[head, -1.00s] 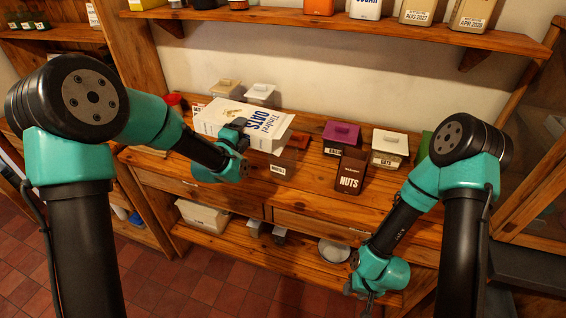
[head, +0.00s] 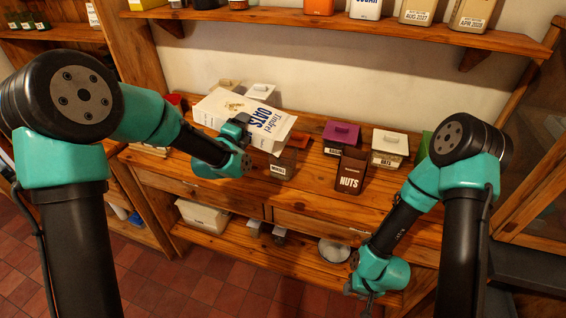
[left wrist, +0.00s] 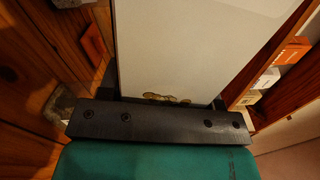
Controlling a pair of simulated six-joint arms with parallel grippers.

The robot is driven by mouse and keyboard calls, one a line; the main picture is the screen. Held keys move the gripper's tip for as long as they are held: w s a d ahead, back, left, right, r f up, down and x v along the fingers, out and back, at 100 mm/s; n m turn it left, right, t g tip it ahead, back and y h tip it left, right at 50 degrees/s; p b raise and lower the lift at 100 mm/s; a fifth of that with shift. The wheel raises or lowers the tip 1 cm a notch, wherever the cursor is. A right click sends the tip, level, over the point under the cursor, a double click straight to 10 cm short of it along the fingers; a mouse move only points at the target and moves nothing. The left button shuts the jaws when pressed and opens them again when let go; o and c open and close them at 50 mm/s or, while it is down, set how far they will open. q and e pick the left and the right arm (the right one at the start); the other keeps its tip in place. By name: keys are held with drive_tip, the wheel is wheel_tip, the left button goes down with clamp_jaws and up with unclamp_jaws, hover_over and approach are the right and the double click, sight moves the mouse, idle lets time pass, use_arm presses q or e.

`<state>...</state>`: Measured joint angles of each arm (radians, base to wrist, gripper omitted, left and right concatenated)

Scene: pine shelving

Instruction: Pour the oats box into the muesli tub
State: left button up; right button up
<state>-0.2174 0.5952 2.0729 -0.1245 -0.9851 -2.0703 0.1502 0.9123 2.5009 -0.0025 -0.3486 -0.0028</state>
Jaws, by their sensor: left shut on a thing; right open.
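The oats box (head: 240,105) is white with blue lettering. My left gripper (head: 243,127) is shut on it and holds it tilted almost flat, its right end the lower one. In the left wrist view the box's pale face (left wrist: 200,45) fills the middle above my gripper. The muesli tub (head: 278,170) is a see-through tub with a white label on the worktop, below the box's right end. The box and my gripper hide part of its opening, and its contents cannot be made out. My right gripper (head: 366,293) is open and empty, low in front of the bench.
A brown nuts tub (head: 350,172), a purple-lidded tub (head: 341,134) and a white-lidded oats tub (head: 388,147) stand right of the muesli tub. The upper shelf (head: 380,30) overhangs the back.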

idle(0.3)
use_arm(q)
drive_tip(key=shift+d+r+m, duration=0.2)
drive_tip(key=shift+r+m, duration=0.2)
drive_tip(key=shift+r, duration=0.1)
drive_tip(key=shift+f, duration=0.1)
idle(1.8)
drive_tip(key=shift+w+a+f+n, duration=0.1)
drive_tip(key=shift+a+f+n, duration=0.1)
drive_tip(key=shift+f+n, duration=0.3)
drive_tip(key=shift+a+f+n, duration=0.2)
drive_tip(key=shift+f+n, duration=0.2)
drive_tip(key=shift+n, duration=0.1)
drive_tip(key=f+n, duration=0.3)
drive_tip(key=a+f+n, duration=0.1)
drive_tip(key=f+n, duration=0.1)
drive_tip(key=shift+w, duration=0.15)
